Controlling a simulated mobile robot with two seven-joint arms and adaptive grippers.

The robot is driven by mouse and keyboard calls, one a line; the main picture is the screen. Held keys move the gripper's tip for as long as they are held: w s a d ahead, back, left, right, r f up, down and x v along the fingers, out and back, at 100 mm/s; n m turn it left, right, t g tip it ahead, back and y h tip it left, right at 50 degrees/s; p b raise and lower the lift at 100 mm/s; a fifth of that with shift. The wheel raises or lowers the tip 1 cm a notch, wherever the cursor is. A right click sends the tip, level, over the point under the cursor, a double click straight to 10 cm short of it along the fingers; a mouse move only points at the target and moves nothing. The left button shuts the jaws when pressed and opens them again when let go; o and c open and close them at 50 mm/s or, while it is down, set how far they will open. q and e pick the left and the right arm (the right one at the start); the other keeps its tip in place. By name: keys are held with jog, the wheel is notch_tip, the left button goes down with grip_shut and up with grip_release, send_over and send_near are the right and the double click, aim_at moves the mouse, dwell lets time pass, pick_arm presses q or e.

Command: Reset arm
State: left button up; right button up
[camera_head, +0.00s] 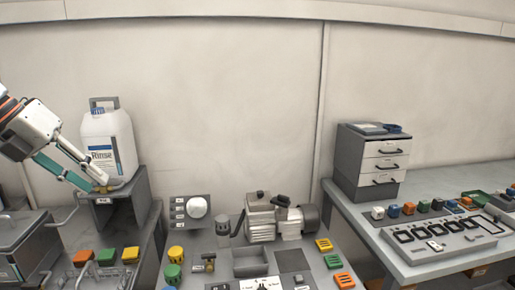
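My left arm comes in from the left, and my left gripper (97,184) reaches down to the right. Its two fingers, one teal and one pale, show a gap between them, with nothing visible held there. The fingertips are in front of the lower left of a white Rinse bottle (113,140), near the top edge of the dark grey stand (128,212) under it. The bottle stands upright. I cannot tell whether the fingertips touch the bottle or stand. My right gripper is not in view.
A grey compressor (272,218) stands on the middle bench, with a knob panel (190,209) and coloured buttons around it. A drawer unit (372,163) and a control panel (440,236) are on the right bench. A metal box (25,245) is below my arm.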

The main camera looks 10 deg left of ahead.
pick_arm(q)
jog(key=d+f+n+t+h+b, duration=0.1)
jog(key=d+f+n+t, duration=0.15)
jog(key=f+n, duration=0.65)
jog(key=d+f+n+t+h+b, duration=0.1)
jog(key=d+f+n+t, duration=0.2)
jog(key=f, duration=1.3)
jog(key=d+f+n+t+h+b, duration=0.1)
jog(key=f+n+t, duration=0.45)
jog(key=f, duration=0.65)
jog(key=s+d+f+n+g+y, duration=0.2)
jog(key=s+d+f+n, duration=0.3)
jog(key=f, duration=0.6)
jog(key=s+d+f+n+g+y, duration=0.2)
jog(key=s+d+f+n, duration=0.4)
jog(key=s+d+f, duration=0.4)
notch_tip(320, 180, down, 2)
jog(key=shift+d+g+y+b, duration=0.3)
jog(key=shift+g+b, duration=0.1)
jog(key=shift+g, duration=0.4)
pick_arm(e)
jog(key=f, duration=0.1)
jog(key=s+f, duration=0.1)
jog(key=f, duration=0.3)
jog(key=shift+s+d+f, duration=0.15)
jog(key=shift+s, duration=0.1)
